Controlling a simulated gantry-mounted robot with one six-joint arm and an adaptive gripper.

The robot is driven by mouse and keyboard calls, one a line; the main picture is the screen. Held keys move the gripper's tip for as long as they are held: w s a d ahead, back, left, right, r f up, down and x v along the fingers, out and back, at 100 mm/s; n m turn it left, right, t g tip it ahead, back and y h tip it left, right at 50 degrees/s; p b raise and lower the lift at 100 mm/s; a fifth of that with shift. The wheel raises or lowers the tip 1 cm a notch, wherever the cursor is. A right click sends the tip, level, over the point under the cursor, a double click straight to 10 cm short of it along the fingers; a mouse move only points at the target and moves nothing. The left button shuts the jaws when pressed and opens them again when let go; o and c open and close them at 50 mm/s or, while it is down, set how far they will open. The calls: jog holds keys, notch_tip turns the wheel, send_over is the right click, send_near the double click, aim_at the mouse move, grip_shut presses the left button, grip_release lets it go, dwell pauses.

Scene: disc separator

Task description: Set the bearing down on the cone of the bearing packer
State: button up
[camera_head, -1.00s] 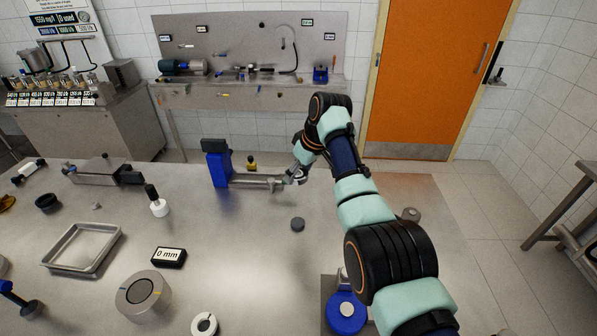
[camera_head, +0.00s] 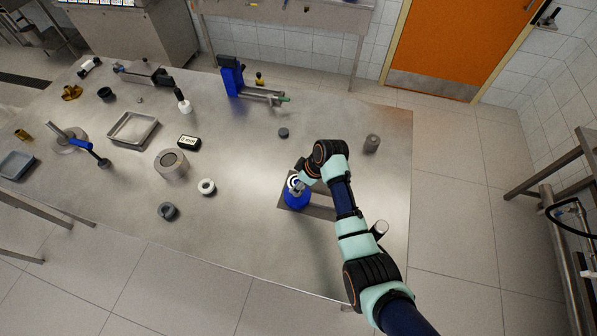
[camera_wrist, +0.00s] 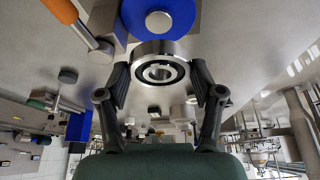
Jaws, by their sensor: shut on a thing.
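My gripper (camera_wrist: 160,90) is shut on the bearing (camera_wrist: 160,48), a shiny steel ring with a dark face and an open bore. One finger presses each side of it. The blue bearing packer (camera_wrist: 180,14) with its round grey top (camera_wrist: 158,22) shows just beyond the bearing in the wrist view. In the head view, the packer (camera_head: 297,203) stands near the table's front edge, with my gripper (camera_head: 296,184) over its back part. The bearing appears held close to the packer; whether they touch, I cannot tell. My wrist partly hides the packer's top.
A small dark disc (camera_head: 283,133) lies behind the packer. A white ring (camera_head: 206,187), a grey ring (camera_head: 168,211) and a metal cylinder (camera_head: 172,164) stand to the left. A blue stand with rods (camera_head: 232,78) is at the back. A grey cylinder (camera_head: 372,143) stands to the right.

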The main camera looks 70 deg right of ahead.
jog(key=shift+f+b, duration=1.9)
jog(key=shift+f, duration=0.15)
jog(key=shift+f, duration=0.1)
jog(key=shift+f, duration=0.35)
jog(key=shift+f+b, duration=0.35)
jog(key=shift+b, duration=0.1)
jog(key=o, duration=1.4)
jog(key=shift+c, duration=0.2)
jog(key=v, duration=1.2)
